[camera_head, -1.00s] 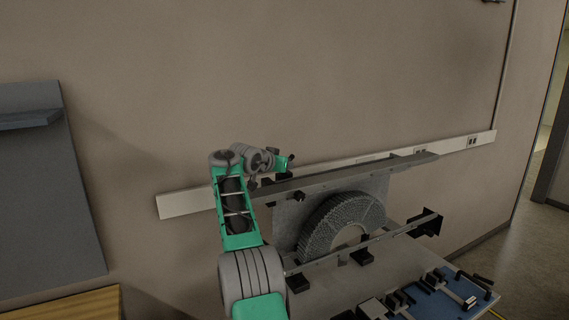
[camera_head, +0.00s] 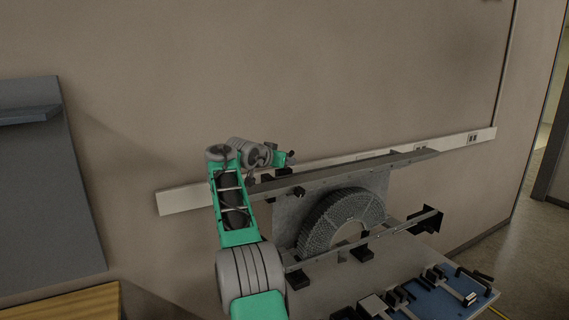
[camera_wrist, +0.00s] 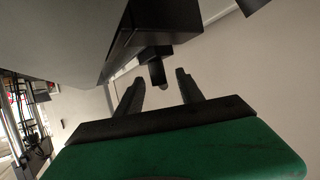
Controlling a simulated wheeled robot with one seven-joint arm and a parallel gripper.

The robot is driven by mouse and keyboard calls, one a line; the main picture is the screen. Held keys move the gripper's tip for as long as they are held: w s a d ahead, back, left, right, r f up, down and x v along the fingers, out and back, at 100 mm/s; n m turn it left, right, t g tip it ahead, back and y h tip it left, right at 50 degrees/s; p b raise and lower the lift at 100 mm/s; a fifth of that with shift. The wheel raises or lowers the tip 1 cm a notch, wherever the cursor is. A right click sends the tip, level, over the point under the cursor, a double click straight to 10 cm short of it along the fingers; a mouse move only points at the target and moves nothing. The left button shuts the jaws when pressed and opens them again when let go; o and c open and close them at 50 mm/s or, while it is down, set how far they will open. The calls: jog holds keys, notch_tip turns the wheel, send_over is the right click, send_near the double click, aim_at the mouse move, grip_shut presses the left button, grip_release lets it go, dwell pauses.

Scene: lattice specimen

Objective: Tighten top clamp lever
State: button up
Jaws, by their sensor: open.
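The top clamp lever (camera_wrist: 158,74) shows in the wrist view as a short dark peg hanging below a black clamp block (camera_wrist: 150,48). My gripper (camera_wrist: 159,86) is open. Its two dark fingers stand either side of the peg's tip, with a gap on both sides and nothing gripped. In the head view, my gripper (camera_head: 290,158) is small, near the left part of the long grey top rail (camera_head: 345,172). The fingertips and the lever are too small to tell apart there.
Below the top rail is a grey lattice half-ring (camera_head: 340,212) on a plate, with a lower rail (camera_head: 330,254) in front. A blue tray (camera_head: 436,296) with black-handled tools lies at the lower right. The wall (camera_head: 300,70) is close behind.

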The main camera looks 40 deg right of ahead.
jog(key=shift+b+v, duration=0.85)
jog(key=shift+v, duration=1.65)
